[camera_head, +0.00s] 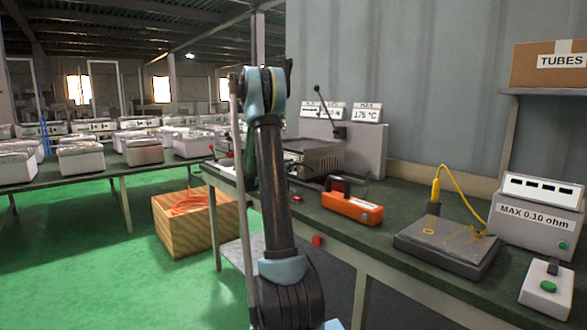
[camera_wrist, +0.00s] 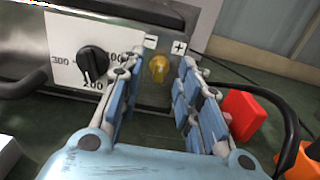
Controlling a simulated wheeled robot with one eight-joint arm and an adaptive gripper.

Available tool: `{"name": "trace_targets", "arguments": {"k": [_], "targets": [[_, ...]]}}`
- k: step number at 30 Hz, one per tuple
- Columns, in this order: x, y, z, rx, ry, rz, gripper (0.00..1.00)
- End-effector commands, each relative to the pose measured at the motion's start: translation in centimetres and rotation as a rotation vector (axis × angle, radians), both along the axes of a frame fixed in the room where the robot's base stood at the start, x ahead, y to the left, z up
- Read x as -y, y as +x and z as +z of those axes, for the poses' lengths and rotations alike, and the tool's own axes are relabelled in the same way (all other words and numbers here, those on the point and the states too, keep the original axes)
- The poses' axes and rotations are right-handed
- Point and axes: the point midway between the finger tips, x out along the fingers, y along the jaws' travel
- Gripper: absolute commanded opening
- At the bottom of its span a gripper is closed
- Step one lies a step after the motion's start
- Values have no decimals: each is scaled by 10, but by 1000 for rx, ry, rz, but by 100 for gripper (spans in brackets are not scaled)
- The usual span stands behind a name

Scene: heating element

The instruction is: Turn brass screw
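The brass screw (camera_wrist: 158,68) shows in the wrist view on the grey front panel of the heating device, below and between the minus and plus marks. My gripper (camera_wrist: 159,78) is open, with its blue-padded fingers apart on the left and right of the screw in the picture. Nothing is held between them. I cannot tell how far the fingertips are from the panel. In the head view the grey device (camera_head: 314,157) stands on the bench behind my arm; the screw and my fingers are hidden there.
A black dial (camera_wrist: 92,62) is left of the screw. A red block (camera_wrist: 243,114) and black cable lie right of my gripper. On the bench are an orange meter (camera_head: 352,207), a dark plate (camera_head: 447,247), a grey tester (camera_head: 536,220) and a green-button box (camera_head: 546,290).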

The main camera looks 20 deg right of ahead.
Motion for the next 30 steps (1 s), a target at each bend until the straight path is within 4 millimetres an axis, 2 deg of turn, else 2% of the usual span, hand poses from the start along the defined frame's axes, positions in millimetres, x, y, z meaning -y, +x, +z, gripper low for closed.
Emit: {"name": "trace_targets", "arguments": {"k": [6, 16, 17, 21, 30], "targets": [[17, 6, 0, 0, 0, 0, 32], [20, 8, 0, 0, 0, 1, 32], [20, 8, 0, 0, 0, 1, 29], [20, 8, 0, 0, 0, 1, 0], [20, 8, 0, 14, 5, 1, 0]]}}
